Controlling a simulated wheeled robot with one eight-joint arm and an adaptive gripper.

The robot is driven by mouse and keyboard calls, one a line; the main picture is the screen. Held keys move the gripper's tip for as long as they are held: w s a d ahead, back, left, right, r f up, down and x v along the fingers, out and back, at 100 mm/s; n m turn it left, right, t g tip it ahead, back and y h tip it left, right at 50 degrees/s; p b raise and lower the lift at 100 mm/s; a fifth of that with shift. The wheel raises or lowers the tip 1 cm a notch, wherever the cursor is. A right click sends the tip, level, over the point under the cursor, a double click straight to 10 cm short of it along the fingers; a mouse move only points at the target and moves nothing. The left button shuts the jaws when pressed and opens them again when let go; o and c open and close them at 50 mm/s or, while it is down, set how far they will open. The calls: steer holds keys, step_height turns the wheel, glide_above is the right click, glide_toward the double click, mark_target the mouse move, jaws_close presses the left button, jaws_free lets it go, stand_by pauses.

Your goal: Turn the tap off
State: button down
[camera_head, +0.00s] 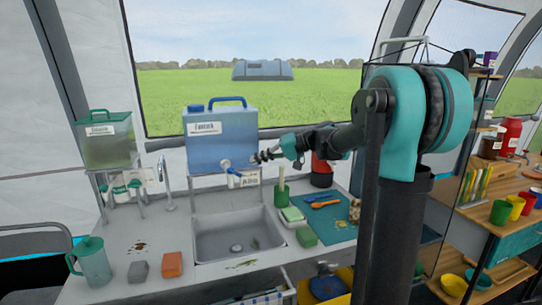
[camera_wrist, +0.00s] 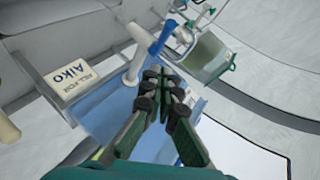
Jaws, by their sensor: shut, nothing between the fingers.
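A blue water container (camera_head: 222,136) stands on a raised stand behind the sink. Its tap (camera_head: 226,165) is at the lower front, with a blue part and a pale spout. In the wrist view the white tap body (camera_wrist: 133,68) and its blue lever (camera_wrist: 155,42) are just beyond my fingertips. My gripper (camera_head: 258,157) is to the right of the tap. It is shut and empty; it also shows in the wrist view (camera_wrist: 158,73). I cannot tell whether the fingertips touch the tap. No water stream is clearly visible.
The sink (camera_head: 238,238) lies below the tap. A green container (camera_head: 106,142) and metal faucet (camera_head: 165,180) are to the left. An "Aiko" card (camera_head: 246,178) hangs near the tap.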

mark_target(235, 173)
steer(key=s+a+f, duration=0.2)
steer(key=a, duration=0.1)
steer(key=shift+a+f, duration=0.25)
steer(key=shift+f, duration=0.05)
steer(key=shift+s+a+m+t, duration=0.7)
steer(key=shift+s+a+t, duration=0.15)
steer(key=shift+s, duration=0.2)
steer(key=shift+w, duration=0.15)
